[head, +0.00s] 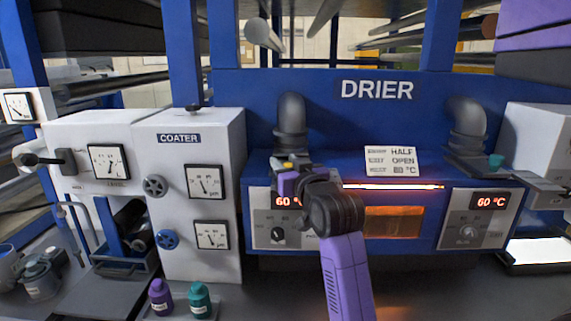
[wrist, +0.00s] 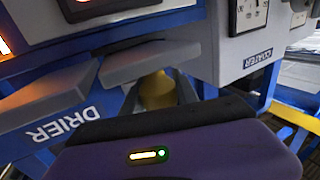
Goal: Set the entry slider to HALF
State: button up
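The blue drier (head: 345,120) fills the middle of the head view, with a grey duct (head: 291,112) at left and another (head: 468,118) at right. A card (head: 391,161) on it reads HALF, OPEN and 60 °C. A yellow knob (head: 288,165) shows at the left duct's foot, just beyond my gripper (head: 287,174). In the wrist view the yellow knob (wrist: 157,91) sits between the two dark fingers of my gripper (wrist: 160,98). Whether both fingers touch it is unclear. The slider's marks and exact setting are hidden.
The white coater (head: 190,150) with gauges and valves stands at left. Purple and teal bottles (head: 180,298) stand in front of it. A glowing slot (head: 395,187) and two 60 °C displays are on the drier's front. A teal knob (head: 495,160) is at right.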

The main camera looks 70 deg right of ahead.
grip_shut()
dwell(1.1)
